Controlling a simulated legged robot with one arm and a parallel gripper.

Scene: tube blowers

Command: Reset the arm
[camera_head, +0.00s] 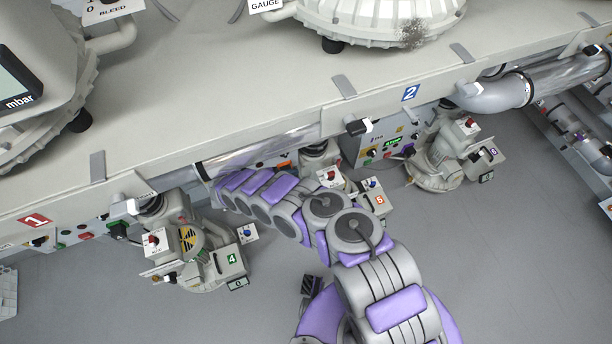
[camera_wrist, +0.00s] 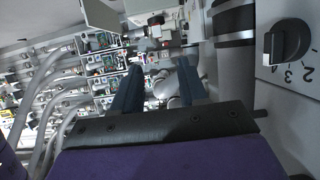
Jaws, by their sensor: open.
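My arm, grey with purple pads, reaches from the bottom of the head view up and left to the long bench's front edge. Its far end lies by the bench front, between the panel marked 1 and the panel marked 2, and my gripper's fingers cannot be made out there. In the wrist view my gripper (camera_wrist: 157,88) shows two dark blue-grey fingers standing apart. Nothing is held between them.
A black knob (camera_wrist: 288,42) on a pale panel and a grey pipe (camera_wrist: 235,30) are close on the wrist view's right. Blower units stand under the bench (camera_head: 225,100), marked 4 (camera_head: 231,259) and 6 (camera_head: 487,155). Grey floor (camera_head: 520,270) is clear at lower right.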

